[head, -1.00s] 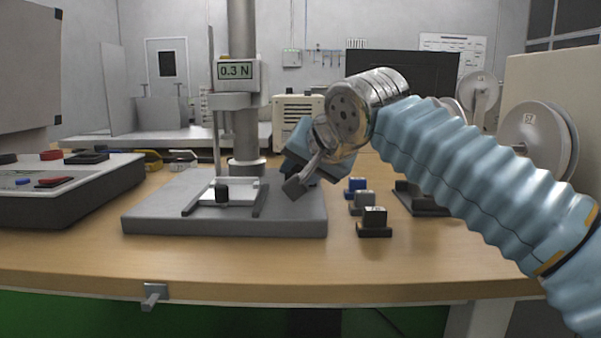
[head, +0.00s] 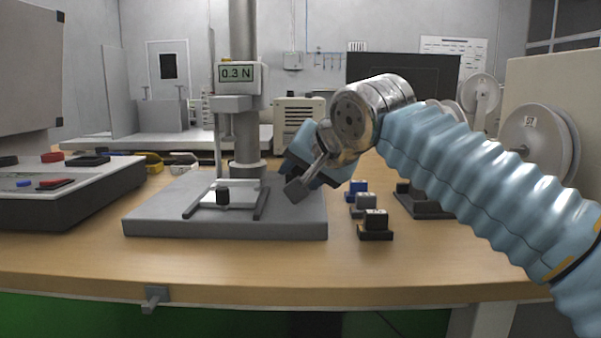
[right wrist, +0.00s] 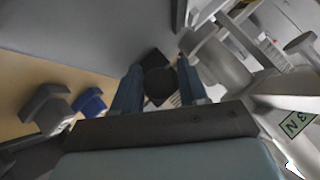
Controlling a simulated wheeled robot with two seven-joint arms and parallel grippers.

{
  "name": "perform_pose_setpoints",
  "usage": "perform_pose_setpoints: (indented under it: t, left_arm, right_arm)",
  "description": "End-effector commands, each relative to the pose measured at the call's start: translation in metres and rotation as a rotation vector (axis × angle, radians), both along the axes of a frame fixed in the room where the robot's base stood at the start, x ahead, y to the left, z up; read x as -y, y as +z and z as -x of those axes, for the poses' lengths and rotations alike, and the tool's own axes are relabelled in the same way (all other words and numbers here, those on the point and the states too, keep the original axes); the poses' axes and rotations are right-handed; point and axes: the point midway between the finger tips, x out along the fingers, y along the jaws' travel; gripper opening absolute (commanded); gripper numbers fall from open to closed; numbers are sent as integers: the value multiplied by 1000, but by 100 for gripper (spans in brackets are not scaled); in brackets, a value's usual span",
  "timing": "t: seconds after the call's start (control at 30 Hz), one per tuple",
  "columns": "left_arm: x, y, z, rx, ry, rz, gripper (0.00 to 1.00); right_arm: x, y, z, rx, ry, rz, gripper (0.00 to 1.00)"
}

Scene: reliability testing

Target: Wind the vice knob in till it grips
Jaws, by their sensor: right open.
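My right gripper (head: 312,178) is at the right part of the grey stand base (head: 160,218), tilted down. In the right wrist view its two blue fingers (right wrist: 158,92) are apart. A dark round knob (right wrist: 158,88) with a black square piece (right wrist: 154,62) behind it shows between them; I cannot tell whether the fingers touch it. It looks like the vice knob, and in the head view the gripper hides it. My left gripper is not in view.
The stand column (head: 244,130) rises behind the base, with a display (head: 236,73) reading 0.3 N. A control box (head: 60,190) is at left. The front table strip is clear.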

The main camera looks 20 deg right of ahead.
Motion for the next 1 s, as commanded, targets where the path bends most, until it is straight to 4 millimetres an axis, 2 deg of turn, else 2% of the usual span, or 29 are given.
perform_pose_setpoints:
  t: [0.17, 0.4, 0.6, 0.8, 1.0]
  left_arm:
    - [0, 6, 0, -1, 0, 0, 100]
    - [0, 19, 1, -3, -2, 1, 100]
    - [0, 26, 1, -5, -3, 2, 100]
    - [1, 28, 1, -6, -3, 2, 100]
    - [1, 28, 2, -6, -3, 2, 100]
  right_arm:
    - [4, 16, 19, 3, 0, -2, 43]
    - [14, 48, 68, 4, 1, -3, 43]
    - [20, 67, 100, 1, 1, -1, 43]
    - [22, 74, 112, -1, 1, 1, 43]
    - [22, 73, 113, -1, 1, 1, 43]
